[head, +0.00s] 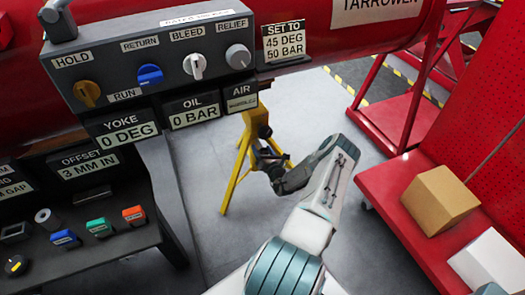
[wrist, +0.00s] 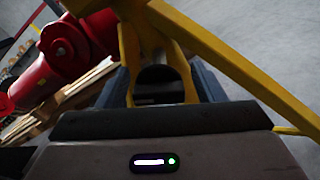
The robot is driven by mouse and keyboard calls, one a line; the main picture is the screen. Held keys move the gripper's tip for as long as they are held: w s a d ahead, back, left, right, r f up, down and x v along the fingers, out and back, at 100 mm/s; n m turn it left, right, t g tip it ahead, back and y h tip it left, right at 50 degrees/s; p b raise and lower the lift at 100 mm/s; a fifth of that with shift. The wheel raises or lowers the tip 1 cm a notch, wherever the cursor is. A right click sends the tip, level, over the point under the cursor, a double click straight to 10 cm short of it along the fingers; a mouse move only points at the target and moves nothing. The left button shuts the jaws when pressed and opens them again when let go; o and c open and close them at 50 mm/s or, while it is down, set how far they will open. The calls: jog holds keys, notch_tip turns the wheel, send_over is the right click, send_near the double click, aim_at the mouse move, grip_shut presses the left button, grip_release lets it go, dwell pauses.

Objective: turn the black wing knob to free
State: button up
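My gripper (head: 274,168) reaches down to the yellow stand (head: 257,122) below the panel, with its dark fingers close to the stand's upper part. In the wrist view the two dark blue-grey fingers stand apart, one on each side of a yellow fork (wrist: 188,82) of the stand. A dark rounded shape (wrist: 160,85) shows inside the fork, between the fingers. It may be the black wing knob, but it is too dark to make out wings or a setting. I cannot tell whether the fingers touch anything.
The control panel (head: 140,58) with coloured knobs hangs above and left of my arm. A dark bench (head: 110,248) stands at lower left. A red cart (head: 400,200) with boxes stands at right. Grey floor (head: 200,180) around the stand is open.

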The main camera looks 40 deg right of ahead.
jog(key=p+v, duration=0.3)
jog(key=v, duration=1)
jog(key=shift+s, duration=0.4)
jog(key=shift+a, duration=0.1)
